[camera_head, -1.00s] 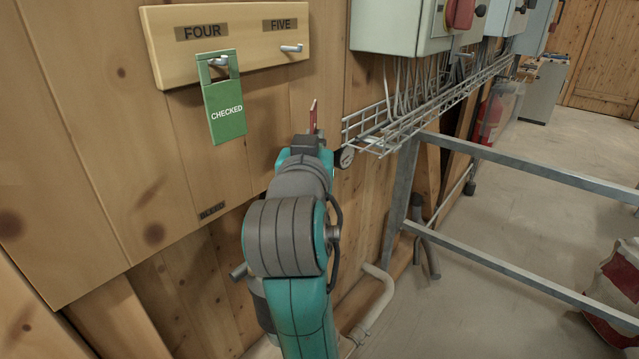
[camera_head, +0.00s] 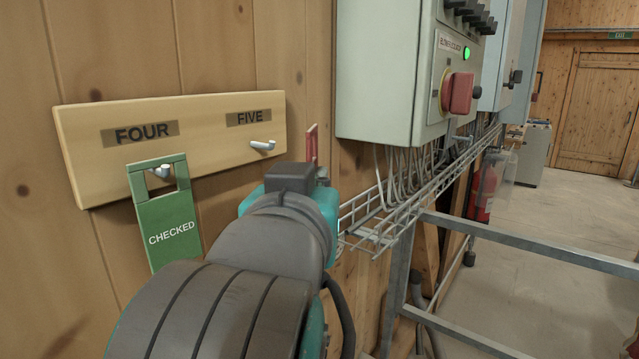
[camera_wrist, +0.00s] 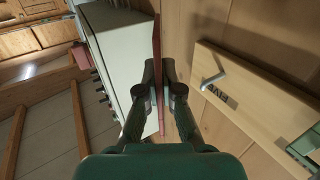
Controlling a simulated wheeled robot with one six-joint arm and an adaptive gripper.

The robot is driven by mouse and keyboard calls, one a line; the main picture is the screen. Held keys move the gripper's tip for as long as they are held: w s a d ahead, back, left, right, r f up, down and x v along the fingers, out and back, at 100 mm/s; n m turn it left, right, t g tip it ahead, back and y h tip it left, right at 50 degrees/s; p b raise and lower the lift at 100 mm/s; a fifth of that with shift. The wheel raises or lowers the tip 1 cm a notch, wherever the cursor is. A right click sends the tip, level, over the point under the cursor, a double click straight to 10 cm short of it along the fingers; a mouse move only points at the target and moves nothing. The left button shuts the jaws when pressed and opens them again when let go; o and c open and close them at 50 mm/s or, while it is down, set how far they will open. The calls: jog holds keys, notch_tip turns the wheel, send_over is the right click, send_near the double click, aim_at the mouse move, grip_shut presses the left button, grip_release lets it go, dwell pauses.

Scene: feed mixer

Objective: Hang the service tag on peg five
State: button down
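The service tag is a thin red plate seen edge-on in the head view (camera_head: 312,146) and in the wrist view (camera_wrist: 157,45). My gripper (camera_wrist: 158,70) is shut on it, one dark finger on each side. In the head view the fingers are mostly hidden behind my wrist. Peg five (camera_head: 262,146) is a bare metal hook under the FIVE label; it also shows in the wrist view (camera_wrist: 212,81), right of the tag. The tag is apart from the peg, to its right in the head view. Peg four (camera_head: 160,171) holds a green CHECKED tag (camera_head: 168,226).
The pale wooden peg board (camera_head: 85,160) is fixed to the plank wall. A grey control box (camera_head: 385,80) with a red switch (camera_head: 458,93) stands out close right of the tag. A wire cable tray (camera_head: 385,215) and metal rails (camera_head: 530,252) lie below and right.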

jog(key=w+a+f, duration=0.1)
jog(key=w+a, duration=0.3)
jog(key=a, duration=0.2)
jog(key=shift+w+f, duration=0.25)
jog(key=shift+w, duration=0.05)
dwell(0.8)
dwell(0.5)
jog(key=c, duration=1.2)
grip_release()
jog(key=shift+c, duration=0.2)
